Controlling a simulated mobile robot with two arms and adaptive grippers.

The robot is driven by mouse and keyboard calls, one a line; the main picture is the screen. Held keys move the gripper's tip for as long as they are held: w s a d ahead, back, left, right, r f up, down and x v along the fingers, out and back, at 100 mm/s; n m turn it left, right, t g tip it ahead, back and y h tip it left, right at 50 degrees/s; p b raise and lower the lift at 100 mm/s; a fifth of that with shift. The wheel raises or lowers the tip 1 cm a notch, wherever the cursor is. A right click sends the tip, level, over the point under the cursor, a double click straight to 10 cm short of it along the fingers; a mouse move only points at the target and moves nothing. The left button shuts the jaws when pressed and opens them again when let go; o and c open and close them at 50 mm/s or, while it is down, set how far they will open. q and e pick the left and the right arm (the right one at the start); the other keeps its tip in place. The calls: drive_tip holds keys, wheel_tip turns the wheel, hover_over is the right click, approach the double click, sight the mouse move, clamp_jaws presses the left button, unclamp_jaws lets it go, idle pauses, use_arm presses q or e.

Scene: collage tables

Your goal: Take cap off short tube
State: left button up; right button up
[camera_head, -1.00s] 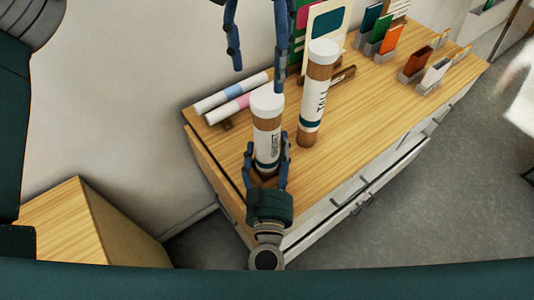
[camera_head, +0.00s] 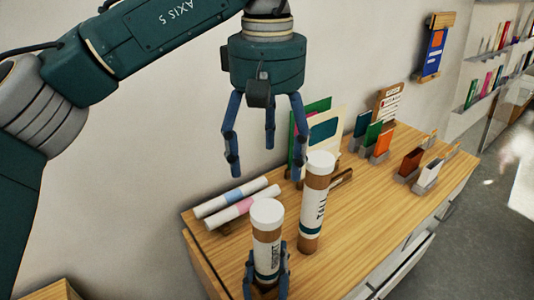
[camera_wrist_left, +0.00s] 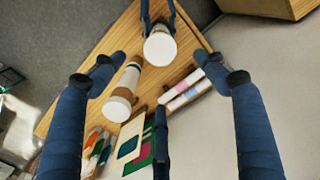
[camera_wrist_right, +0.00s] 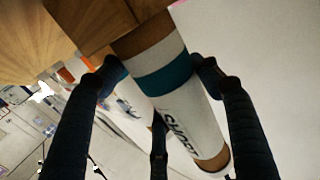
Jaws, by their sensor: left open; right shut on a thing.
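The short tube (camera_head: 266,246) stands upright near the table's front left corner, brown and white with a teal band and the word SHORT. Its white cap (camera_head: 267,213) sits on top; it also shows in the left wrist view (camera_wrist_left: 160,48). My right gripper (camera_head: 267,274) is shut around the tube's lower body; the right wrist view shows the tube (camera_wrist_right: 168,85) between its fingers. My left gripper (camera_head: 265,165) is open and empty, pointing down, above and behind the short tube, apart from the cap. The taller tube (camera_head: 314,205), marked TALL and white-capped, stands just right of it.
Two rolled papers (camera_head: 236,203) with pink and blue bands lie on a rack at the left. Upright cards (camera_head: 325,130) and small card holders (camera_head: 381,140) stand at the back right. The wooden tabletop (camera_head: 370,220) is clear at the front right.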

sight(267, 209)
use_arm(q)
wheel_tip(267, 209, down, 12)
drive_tip(key=shift+r, duration=0.1)
idle(0.5)
drive_tip(key=c, duration=1.4)
drive_tip(key=shift+r, duration=0.25)
drive_tip(key=shift+r, duration=0.95)
